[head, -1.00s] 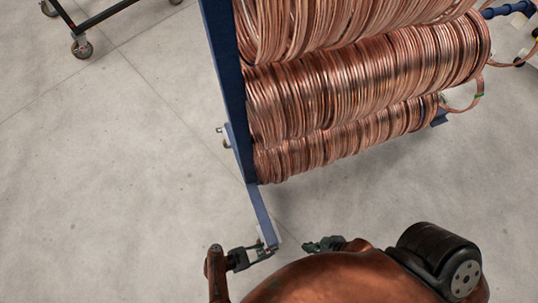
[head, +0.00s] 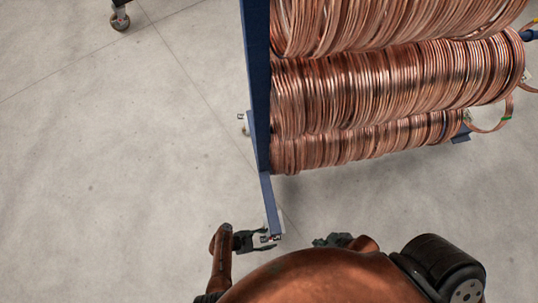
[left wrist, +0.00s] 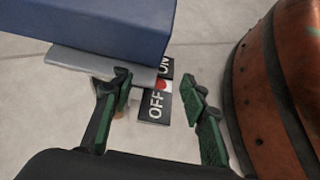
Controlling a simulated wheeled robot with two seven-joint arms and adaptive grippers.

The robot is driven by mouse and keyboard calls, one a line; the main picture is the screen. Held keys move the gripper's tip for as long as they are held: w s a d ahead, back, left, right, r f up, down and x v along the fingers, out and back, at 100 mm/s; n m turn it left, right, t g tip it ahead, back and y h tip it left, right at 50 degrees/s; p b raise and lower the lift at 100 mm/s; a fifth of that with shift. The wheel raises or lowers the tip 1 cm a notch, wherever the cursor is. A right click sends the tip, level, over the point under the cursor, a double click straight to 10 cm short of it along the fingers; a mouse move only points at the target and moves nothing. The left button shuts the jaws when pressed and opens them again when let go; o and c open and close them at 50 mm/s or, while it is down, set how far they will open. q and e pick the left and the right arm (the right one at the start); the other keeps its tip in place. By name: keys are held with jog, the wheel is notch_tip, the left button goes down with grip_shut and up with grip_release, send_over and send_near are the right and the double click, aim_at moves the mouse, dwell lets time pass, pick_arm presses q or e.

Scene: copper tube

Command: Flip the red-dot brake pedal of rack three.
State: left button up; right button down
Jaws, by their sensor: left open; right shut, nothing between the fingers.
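The brake pedal (left wrist: 154,108) shows in the left wrist view as a small black plate with white ON and OFF lettering and a red dot (left wrist: 161,86). It sits at the end of the rack's blue foot (head: 270,205), beside a grey metal plate (left wrist: 95,63). My left gripper (left wrist: 160,80) is open, with the pedal showing between its green-padded fingers; contact cannot be told. In the head view the left gripper (head: 266,240) is at the foot's end. My right gripper (head: 331,240) is shut and empty, right of the foot, partly hidden by my body.
The blue rack (head: 257,80) carries rows of copper tube coils (head: 390,90) to the right. A caster (head: 120,20) of a black cart shows at the top left. Another caster (head: 243,125) is by the rack's left side. The floor to the left is clear.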

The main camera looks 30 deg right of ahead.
dwell(0.4)
pick_arm(q)
jog(key=v, duration=1.2)
jog(key=shift+f, duration=0.1)
